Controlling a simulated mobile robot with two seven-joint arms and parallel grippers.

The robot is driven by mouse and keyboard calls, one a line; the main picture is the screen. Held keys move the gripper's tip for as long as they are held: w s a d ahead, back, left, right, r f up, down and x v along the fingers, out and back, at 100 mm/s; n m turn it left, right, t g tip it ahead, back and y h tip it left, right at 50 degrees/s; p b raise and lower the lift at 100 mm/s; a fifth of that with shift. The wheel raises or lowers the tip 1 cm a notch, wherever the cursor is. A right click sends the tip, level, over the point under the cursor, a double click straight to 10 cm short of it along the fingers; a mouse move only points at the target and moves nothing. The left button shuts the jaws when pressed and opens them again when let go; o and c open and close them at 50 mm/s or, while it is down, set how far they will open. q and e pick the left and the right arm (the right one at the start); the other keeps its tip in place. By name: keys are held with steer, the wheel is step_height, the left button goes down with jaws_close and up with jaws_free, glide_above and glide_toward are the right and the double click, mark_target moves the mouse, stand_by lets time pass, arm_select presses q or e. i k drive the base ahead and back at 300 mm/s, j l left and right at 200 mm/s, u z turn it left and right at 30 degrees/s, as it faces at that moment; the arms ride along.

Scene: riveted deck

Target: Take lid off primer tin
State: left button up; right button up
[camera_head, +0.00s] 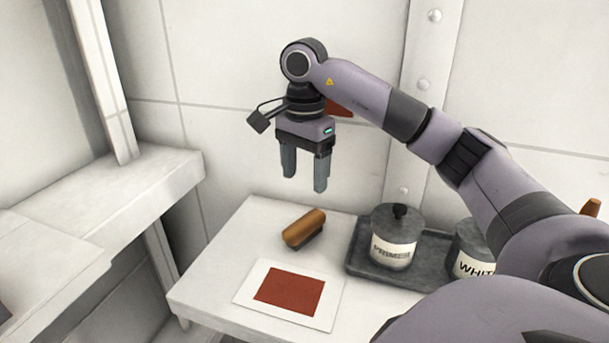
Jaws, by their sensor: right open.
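The primer tin (395,250) stands upright on a dark grey tray (357,262) on the white table. My right gripper (305,186) is open and empty, fingers pointing down. It hangs above the table, to the left of the tin and higher than it. My left gripper is not in view.
A tin labelled WHIT (470,252) stands right of the primer tin, partly hidden by my right arm. A wooden-handled brush (304,228) and a white card with a red-brown patch (289,291) lie left of the tray. White ledges (140,190) stand at the left.

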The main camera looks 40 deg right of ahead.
mark_target(396, 219)
steer(key=k+j, duration=0.75)
steer(key=j, duration=0.2)
